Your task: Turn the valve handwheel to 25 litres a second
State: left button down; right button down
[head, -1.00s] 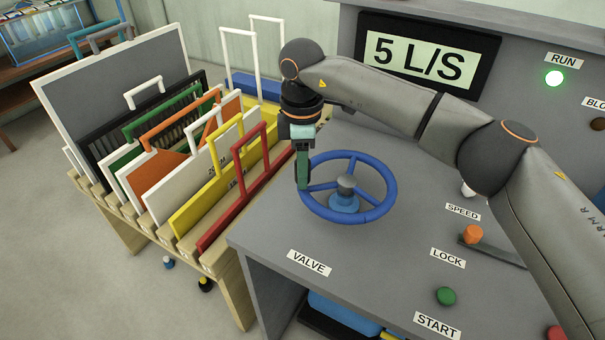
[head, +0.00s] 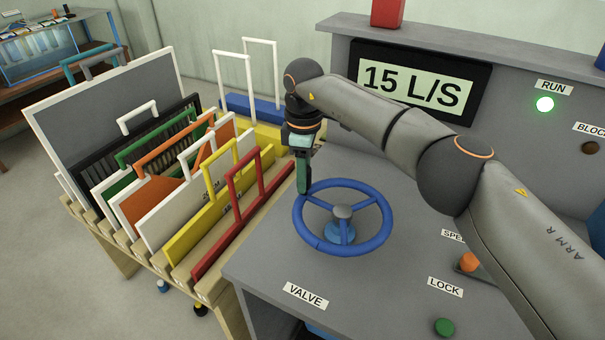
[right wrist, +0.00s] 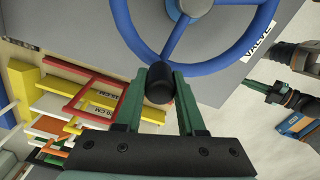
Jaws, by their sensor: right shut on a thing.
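The blue valve handwheel (head: 384,232) lies flat on the grey console, beside the VALVE label (head: 305,296). The display (head: 418,86) reads 15 L/S. My right gripper (head: 304,188) points down at the upper-left part of the wheel's rim. In the right wrist view its green fingers (right wrist: 159,82) are shut on a black knob (right wrist: 160,92) at the rim of the wheel (right wrist: 143,45). In the head view the knob is hidden by the fingers. What looks like my left gripper (right wrist: 252,86) shows at the right of the wrist view, away from the wheel; its opening is unclear.
A wooden rack (head: 223,288) of framed coloured panels stands close left of the console. A green button (head: 444,327), an orange-knobbed lever (head: 469,262) and a lit green RUN lamp (head: 545,104) are on the right. My right arm spans above the console.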

pick_arm(q)
jog(key=shift+w+d+r, duration=0.1)
jog(key=shift+w+d, duration=0.15)
jog(key=shift+w, duration=0.1)
pick_arm(e)
jog(key=shift+w+d, duration=0.4)
jog(key=c, duration=0.5)
grip_release()
jog(key=shift+a, duration=0.1)
jog(key=shift+r, duration=0.35)
notch_tip(320, 180, up, 7)
jog(key=shift+r, duration=0.1)
pick_arm(q)
jog(key=shift+r+p, duration=0.45)
jog(key=shift+p, duration=0.05)
pick_arm(e)
jog(key=shift+r, duration=2.3)
